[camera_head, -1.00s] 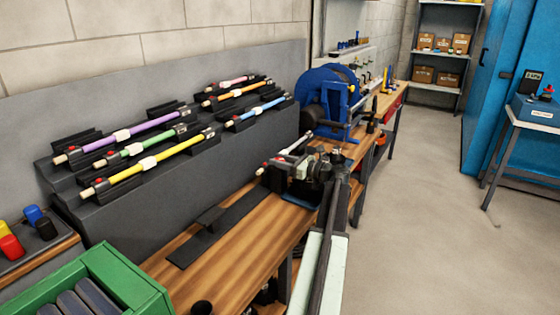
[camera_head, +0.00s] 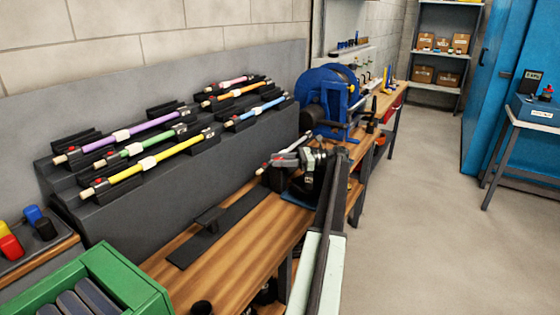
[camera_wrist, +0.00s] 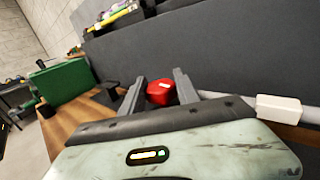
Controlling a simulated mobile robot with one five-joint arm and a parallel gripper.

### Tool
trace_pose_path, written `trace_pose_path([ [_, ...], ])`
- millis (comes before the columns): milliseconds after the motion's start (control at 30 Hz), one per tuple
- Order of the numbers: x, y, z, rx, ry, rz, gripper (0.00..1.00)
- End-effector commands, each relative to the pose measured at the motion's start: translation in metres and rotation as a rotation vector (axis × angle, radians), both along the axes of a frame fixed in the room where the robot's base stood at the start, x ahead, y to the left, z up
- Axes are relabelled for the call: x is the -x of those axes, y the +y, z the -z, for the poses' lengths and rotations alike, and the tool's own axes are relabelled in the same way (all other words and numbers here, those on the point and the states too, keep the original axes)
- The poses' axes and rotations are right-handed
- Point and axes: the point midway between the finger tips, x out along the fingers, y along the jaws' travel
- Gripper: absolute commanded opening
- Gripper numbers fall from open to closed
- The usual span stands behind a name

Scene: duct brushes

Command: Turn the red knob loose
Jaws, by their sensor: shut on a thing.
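The red knob (camera_wrist: 160,91) shows in the wrist view between the two fingers of my gripper (camera_wrist: 160,88), which are shut on it. A pale rod with a white block (camera_wrist: 278,108) runs to the right behind my gripper in the wrist view. In the head view, my gripper (camera_head: 282,158) is at a pale rod (camera_head: 264,168) held above the wooden bench. The knob is small there and mostly covered by my gripper.
Several coloured brushes, such as the yellow one (camera_head: 150,163), lie on a dark stepped rack (camera_head: 230,158) at the left. A blue reel (camera_head: 328,100) stands behind my gripper. A green crate (camera_head: 120,275) is at the front left. The bench (camera_head: 240,255) has bare wood in front.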

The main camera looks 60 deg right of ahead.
Motion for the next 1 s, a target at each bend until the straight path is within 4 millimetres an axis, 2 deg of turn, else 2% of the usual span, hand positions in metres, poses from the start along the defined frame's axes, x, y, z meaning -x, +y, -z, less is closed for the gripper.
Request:
trace_pose_path([
  [433,-0.0001,0.0005,-0.0001,-0.001,-0.001,-0.009,0.00],
  [467,-0.0001,0.0005,-0.0001,-0.001,-0.001,-0.009,0.43],
  [500,-0.0002,0.0005,-0.0002,-0.001,-0.001,-0.009,0.54],
  [533,-0.0002,0.0005,-0.0002,-0.001,-0.001,-0.009,0.59],
  [867,-0.0001,-0.0008,-0.0002,-0.001,-0.001,-0.009,0.59],
  [1000,0.0009,-0.0093,-0.0001,-0.001,-0.001,-0.014,0.59],
])
